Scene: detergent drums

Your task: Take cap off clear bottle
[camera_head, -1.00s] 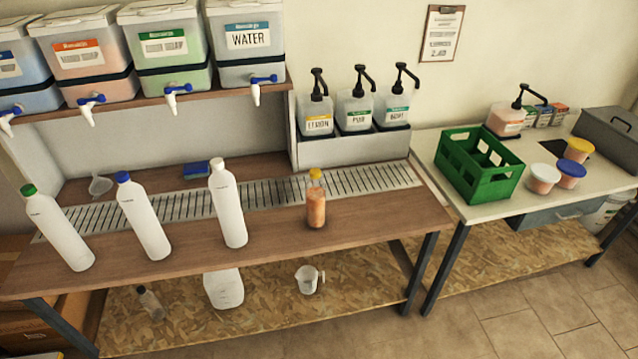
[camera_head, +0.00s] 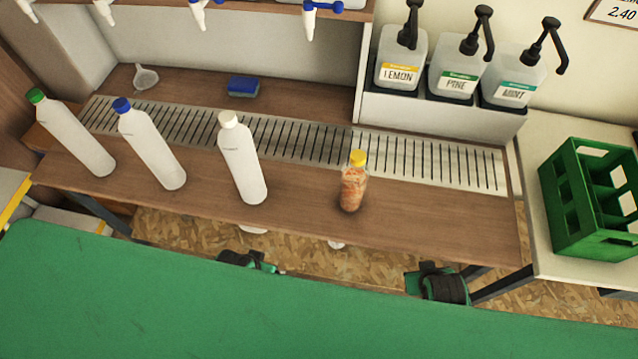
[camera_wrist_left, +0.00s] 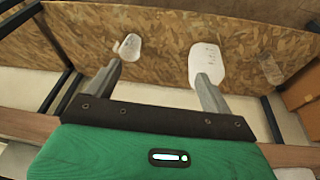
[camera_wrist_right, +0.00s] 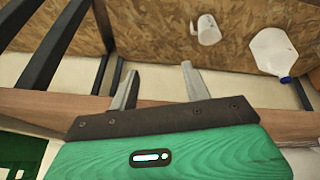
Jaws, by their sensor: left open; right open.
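A small clear bottle (camera_head: 352,192) with orange contents stands upright on the wooden counter, near its front edge. Its yellow cap (camera_head: 358,158) sits on top. My left gripper (camera_wrist_left: 158,82) is open, with nothing between its fingers in the left wrist view. My right gripper (camera_wrist_right: 160,84) is open and empty in the right wrist view. In the head view, parts of both my wrists show low in front of the counter, apart from the bottle; the fingertips are not clear there. Neither wrist view shows the clear bottle.
White bottles with a white cap (camera_head: 242,165), blue cap (camera_head: 152,148) and green cap (camera_head: 72,138) stand left on the counter (camera_head: 440,215). Behind are a drain grate (camera_head: 420,160), blue sponge (camera_head: 243,86) and pump dispensers (camera_head: 458,66). A green crate (camera_head: 590,200) stands right. A jug (camera_wrist_left: 205,66) is below.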

